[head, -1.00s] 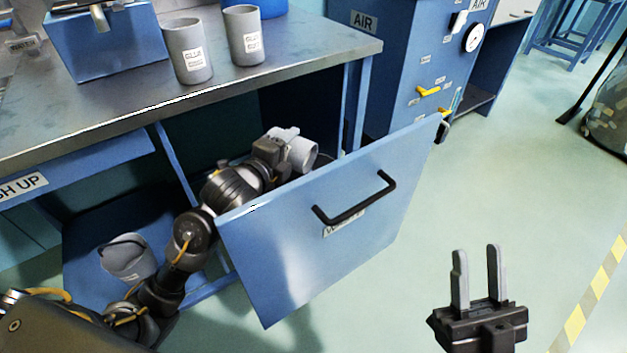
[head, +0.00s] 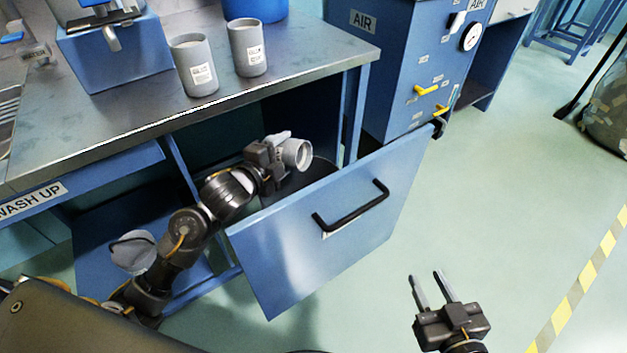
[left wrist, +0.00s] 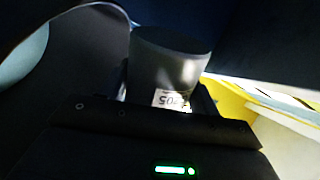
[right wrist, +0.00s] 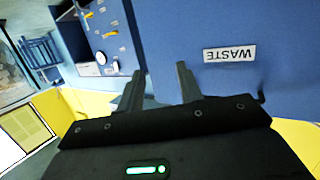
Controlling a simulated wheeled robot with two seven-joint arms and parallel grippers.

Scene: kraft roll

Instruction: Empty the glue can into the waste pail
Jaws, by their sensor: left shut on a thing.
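My left gripper (head: 276,160) is shut on a grey can (head: 297,153), held over the open pull-out waste drawer (head: 290,245). The can lies tipped on its side, its open mouth facing right in the head view. The can (left wrist: 168,65) also shows in the left wrist view, with a partly hidden white label. Below it is the dark round waste pail (head: 320,170), mostly hidden by the drawer front and my arm. I see no contents leaving the can. My right gripper (head: 431,290) is open and empty, right of the drawer front.
Two grey labelled cans (head: 195,66) (head: 248,48) stand on the metal bench (head: 120,120). A grey pail (head: 133,252) with a handle sits on the lower shelf. The blue AIR cabinet (head: 395,75) stands behind the drawer.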

